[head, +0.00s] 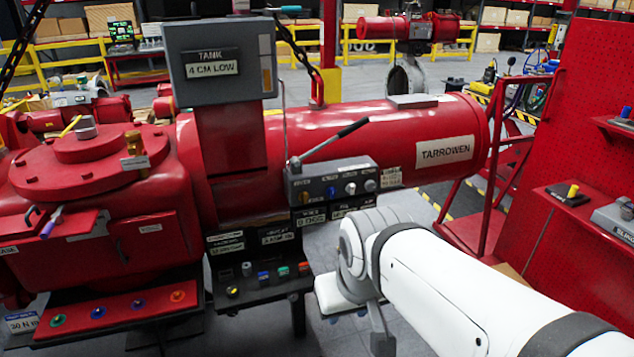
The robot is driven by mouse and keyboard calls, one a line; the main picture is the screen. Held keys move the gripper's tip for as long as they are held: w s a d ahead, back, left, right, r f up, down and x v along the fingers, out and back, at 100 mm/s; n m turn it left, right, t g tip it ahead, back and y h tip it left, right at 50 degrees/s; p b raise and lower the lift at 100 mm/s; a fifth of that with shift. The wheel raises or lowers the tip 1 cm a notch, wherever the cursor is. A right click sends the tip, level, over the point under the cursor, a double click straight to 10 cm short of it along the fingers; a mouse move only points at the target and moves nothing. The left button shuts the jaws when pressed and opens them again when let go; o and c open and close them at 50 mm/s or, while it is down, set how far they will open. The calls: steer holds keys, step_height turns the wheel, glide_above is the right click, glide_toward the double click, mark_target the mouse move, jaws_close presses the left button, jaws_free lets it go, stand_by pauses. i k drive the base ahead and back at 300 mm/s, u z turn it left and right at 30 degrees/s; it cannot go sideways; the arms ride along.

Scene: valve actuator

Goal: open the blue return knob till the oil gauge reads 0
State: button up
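A small blue knob (331,192) sits in a row of knobs on a grey manifold block (335,178) in front of the red cylinder. An orange knob is to its left and pale knobs to its right. The labels above the knobs are too small to read surely, and I cannot tell how far the blue knob is turned. Small dark readout plates (314,217) hang below the block; I cannot tell which is the oil gauge or read its value. My white arm reaches in from the lower right, its bend right of and below the knobs.
A long lever (340,138) rises above the manifold. A dark shelf (265,292) with several coloured knobs juts out below. A tank box (218,62) reading "4 CM LOW" stands above left. Red shelves and a railing are at the right. Grey floor shows below.

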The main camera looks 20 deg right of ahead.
mark_target(330, 192)
steer(key=i, duration=0.85)
steer(key=u, duration=0.05)
